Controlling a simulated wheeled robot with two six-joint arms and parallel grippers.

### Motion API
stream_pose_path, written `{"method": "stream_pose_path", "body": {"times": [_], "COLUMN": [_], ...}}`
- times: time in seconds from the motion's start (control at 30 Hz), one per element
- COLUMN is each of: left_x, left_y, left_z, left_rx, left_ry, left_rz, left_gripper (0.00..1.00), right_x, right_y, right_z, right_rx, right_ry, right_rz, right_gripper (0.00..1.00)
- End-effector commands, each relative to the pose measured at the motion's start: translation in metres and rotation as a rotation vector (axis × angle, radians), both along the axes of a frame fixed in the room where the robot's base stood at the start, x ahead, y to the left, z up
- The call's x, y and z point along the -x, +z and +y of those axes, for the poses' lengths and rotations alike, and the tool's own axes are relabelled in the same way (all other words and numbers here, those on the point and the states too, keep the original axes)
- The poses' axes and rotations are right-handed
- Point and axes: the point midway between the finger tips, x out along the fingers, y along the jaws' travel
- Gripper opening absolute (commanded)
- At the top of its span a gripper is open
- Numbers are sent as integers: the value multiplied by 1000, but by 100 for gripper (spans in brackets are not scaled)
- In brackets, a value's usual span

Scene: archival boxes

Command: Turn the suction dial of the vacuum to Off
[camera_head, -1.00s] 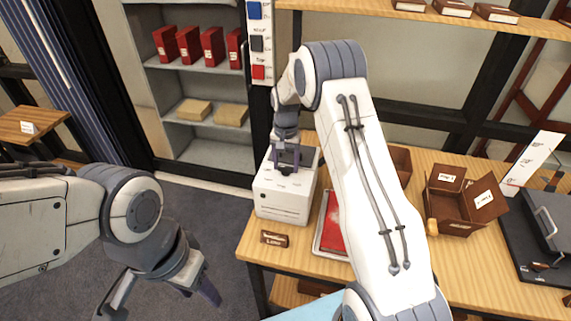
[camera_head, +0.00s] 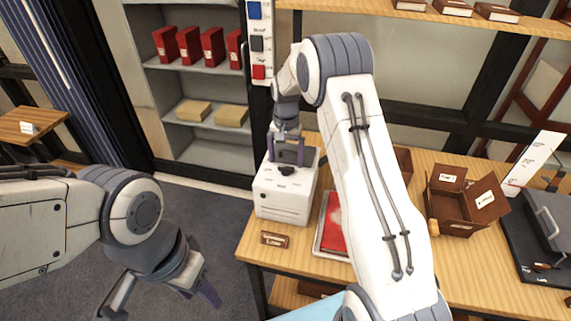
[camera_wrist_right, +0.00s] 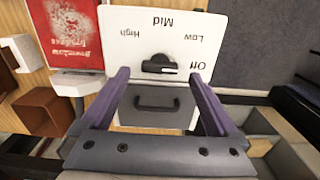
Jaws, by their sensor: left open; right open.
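The vacuum is a white box (camera_head: 282,205) at the left end of the wooden table. Its black suction dial (camera_wrist_right: 160,66) is on top, with High, Mid, Low and Off printed around it. The dial's bar lies nearly level in the right wrist view, and its light-marked end points right, toward the Off label (camera_wrist_right: 197,72). My right gripper (camera_head: 287,153) is open and empty, above the dial; in the right wrist view its purple fingers (camera_wrist_right: 158,88) stand apart on either side, clear of it. My left gripper (camera_head: 160,300) is open and empty over the floor.
A small brown sign (camera_head: 274,239) stands before the vacuum. A red book on a tray (camera_head: 333,225) lies to its right. A brown divided box (camera_head: 465,202) and a dark device (camera_head: 545,235) are further right. Shelves with red binders (camera_head: 188,43) stand behind.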

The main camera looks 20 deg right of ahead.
Motion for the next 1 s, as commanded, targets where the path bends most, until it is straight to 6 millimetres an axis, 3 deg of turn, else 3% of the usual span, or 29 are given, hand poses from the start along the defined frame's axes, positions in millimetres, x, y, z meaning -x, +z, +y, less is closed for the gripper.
{"method": "stream_pose_path", "body": {"times": [0.2,0.4,1.0], "left_x": [0,0,0], "left_y": [-14,-18,-19], "left_z": [0,0,0], "left_rx": [0,0,0], "left_ry": [-1,-1,-1], "left_rz": [0,0,0], "left_gripper": [50,50,50], "right_x": [-2,-1,0], "right_y": [44,72,81], "right_z": [0,0,3], "right_rx": [1,1,0], "right_ry": [0,-1,6], "right_rz": [-8,-4,-3], "right_gripper": [95,95,95]}}
